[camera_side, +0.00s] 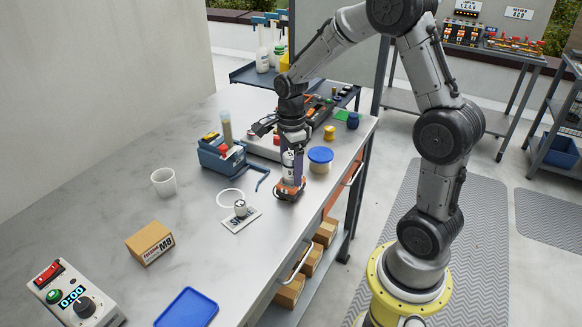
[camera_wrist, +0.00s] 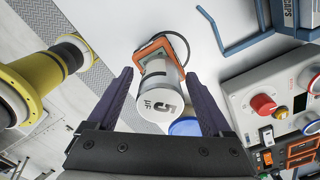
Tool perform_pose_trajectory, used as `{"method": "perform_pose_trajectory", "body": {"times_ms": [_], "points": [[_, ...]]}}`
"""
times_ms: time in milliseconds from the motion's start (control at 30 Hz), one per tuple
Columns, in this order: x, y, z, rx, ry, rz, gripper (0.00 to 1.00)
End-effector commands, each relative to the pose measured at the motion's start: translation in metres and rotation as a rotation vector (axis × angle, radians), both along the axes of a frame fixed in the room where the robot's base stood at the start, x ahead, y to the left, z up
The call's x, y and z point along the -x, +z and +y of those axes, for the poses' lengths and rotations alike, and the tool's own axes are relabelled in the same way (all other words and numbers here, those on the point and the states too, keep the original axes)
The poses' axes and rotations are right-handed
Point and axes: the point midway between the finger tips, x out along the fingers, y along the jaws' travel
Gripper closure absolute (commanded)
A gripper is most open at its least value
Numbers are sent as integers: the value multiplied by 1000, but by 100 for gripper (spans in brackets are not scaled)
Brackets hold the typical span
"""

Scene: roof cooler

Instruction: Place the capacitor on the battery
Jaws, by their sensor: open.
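The capacitor (camera_wrist: 162,92) is a pale silver-white cylinder marked "5 µF", seen from its end in the wrist view. In the side view the capacitor (camera_side: 288,164) looks upright, partly hidden by my gripper. It appears to stand on the orange and dark block (camera_side: 290,188), which I take for the battery; the orange part also shows beyond the capacitor in the wrist view (camera_wrist: 160,46). My gripper (camera_wrist: 165,85) points down with its dark purple fingers open on either side of the capacitor, with gaps visible. The exact contact between capacitor and block is hidden.
A blue-lidded jar (camera_side: 320,158) stands close on the right. A card with a small metal part (camera_side: 240,212) lies front left, and a blue toolbox (camera_side: 222,158) stands left. A control panel (camera_wrist: 270,105) is close by. The front-left tabletop has free room around the white cup (camera_side: 164,182).

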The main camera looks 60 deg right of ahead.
Motion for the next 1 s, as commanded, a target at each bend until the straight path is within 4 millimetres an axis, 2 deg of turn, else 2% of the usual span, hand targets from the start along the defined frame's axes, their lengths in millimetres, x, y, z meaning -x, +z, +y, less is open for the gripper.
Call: {"method": "perform_pose_trajectory", "body": {"times_ms": [133, 233, 700, 1000], "points": [[0, 3, 0, 1, 0, -1, 16], [-1, 13, 0, 2, 0, -4, 16], [-1, 102, 0, 2, 0, -5, 16], [4, 127, 5, 4, 52, -13, 16]]}}
